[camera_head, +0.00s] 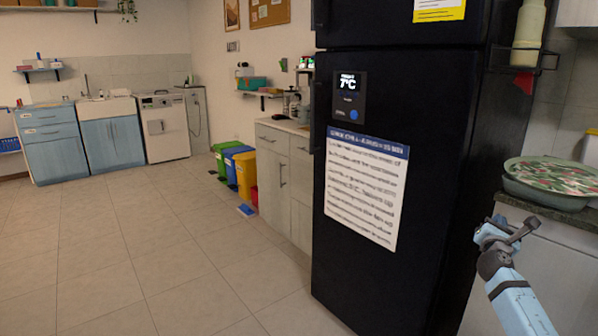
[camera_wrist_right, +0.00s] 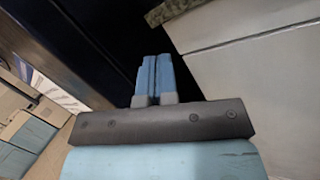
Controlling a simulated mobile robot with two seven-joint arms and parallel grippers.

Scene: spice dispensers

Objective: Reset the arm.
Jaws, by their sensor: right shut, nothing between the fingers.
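My right arm, light blue and dark grey, comes in from the lower right of the head view. Its gripper (camera_head: 522,228) is in front of the grey cabinet below the counter, to the right of the black fridge. In the right wrist view the two blue fingers (camera_wrist_right: 153,80) lie side by side, closed together, with nothing between them. My left arm and gripper are not in view.
The tall black fridge (camera_head: 420,120) stands left of my right gripper. A dark counter (camera_head: 560,212) with a green patterned tray (camera_head: 555,172) is just beyond it. Colored bins (camera_head: 240,172) stand farther back. The tiled floor (camera_head: 130,250) at left is clear.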

